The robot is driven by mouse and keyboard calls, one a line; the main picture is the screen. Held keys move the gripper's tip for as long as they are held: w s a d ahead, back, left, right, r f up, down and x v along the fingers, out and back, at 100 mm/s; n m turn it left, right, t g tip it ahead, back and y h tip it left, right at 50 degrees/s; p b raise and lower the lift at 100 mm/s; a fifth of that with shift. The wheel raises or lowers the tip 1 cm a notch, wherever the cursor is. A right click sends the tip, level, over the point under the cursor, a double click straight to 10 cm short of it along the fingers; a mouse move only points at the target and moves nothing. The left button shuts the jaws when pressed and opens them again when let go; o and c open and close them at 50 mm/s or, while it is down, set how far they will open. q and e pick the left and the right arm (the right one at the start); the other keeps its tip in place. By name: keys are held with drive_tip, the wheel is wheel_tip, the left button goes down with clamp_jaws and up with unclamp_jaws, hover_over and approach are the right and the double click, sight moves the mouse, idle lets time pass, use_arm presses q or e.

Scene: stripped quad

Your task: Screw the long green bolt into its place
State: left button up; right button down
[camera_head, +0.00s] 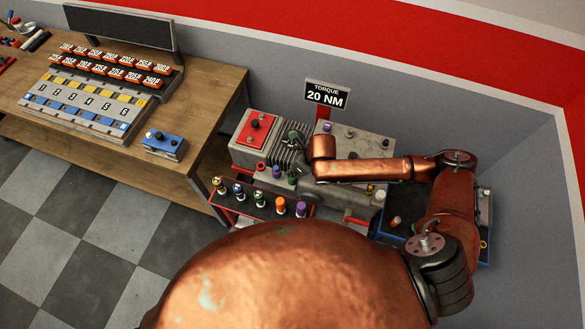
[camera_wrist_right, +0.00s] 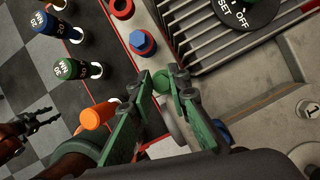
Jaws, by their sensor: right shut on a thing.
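My right gripper (camera_wrist_right: 162,84) is shut on the green bolt (camera_wrist_right: 163,81), whose round green top shows between the two green fingertips in the right wrist view. The bolt lines up with the blue bolt (camera_wrist_right: 142,43) along the front ledge of the grey finned block (camera_head: 345,143). How deep the bolt sits is hidden by the fingers.
A dark tray (camera_head: 237,205) with several coloured sockets lies in front of the block. An orange socket (camera_wrist_right: 96,116) stands close to my right fingers. A dial (camera_wrist_right: 246,8) sits above the fins. A sign (camera_head: 326,95) behind reads 20 NM. A wooden bench (camera_head: 205,85) stands left.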

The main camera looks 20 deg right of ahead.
drive_tip(key=shift+f, duration=0.45)
drive_tip(key=c, duration=1.8)
unclamp_jaws()
drive_tip(key=shift+o, duration=0.2)
drive_tip(key=v, duration=1.2)
